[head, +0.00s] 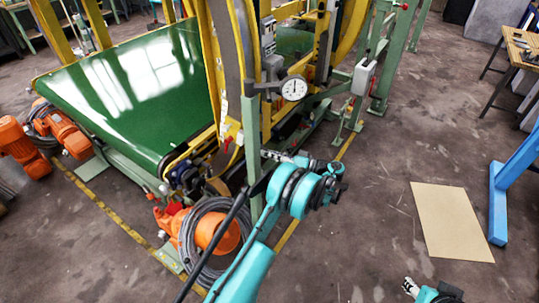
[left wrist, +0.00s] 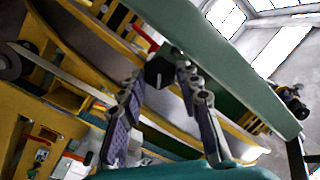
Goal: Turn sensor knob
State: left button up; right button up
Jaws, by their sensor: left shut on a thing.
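The sensor knob (left wrist: 159,72) is a small black block on a green post (left wrist: 225,60) in the left wrist view. My left gripper (left wrist: 160,82) has its two jointed fingers on either side of the knob, shut on it. In the head view my left gripper (head: 284,157) is at the green upright post (head: 251,140), below the round dial gauge. The knob cannot be made out there. My right gripper (head: 411,287) shows only partly at the bottom edge, away from the machine. Its finger opening cannot be made out.
A dial gauge (head: 293,88) is just above my left gripper. The green belt (head: 135,85) and yellow frame (head: 228,60) are to its left. An orange motor (head: 217,231) with coiled cable is below. A tan sheet (head: 450,222) lies on open floor at right.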

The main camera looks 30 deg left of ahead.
pick_arm(q)
jog(key=shift+f, duration=0.1)
jog(key=m+g, duration=0.1)
jog(key=m, duration=0.1)
jog(key=m+g+y+b, duration=0.1)
jog(key=m, duration=0.2)
jog(key=m+y, duration=0.1)
jog(key=m, duration=0.2)
jog(key=shift+w+a+f+g, duration=0.1)
jog(key=shift+w+f+g, duration=0.1)
jog(key=shift+f+g, duration=0.15)
jog(key=shift+m+y, duration=0.3)
jog(key=shift+m, duration=0.1)
jog(key=o, duration=0.9)
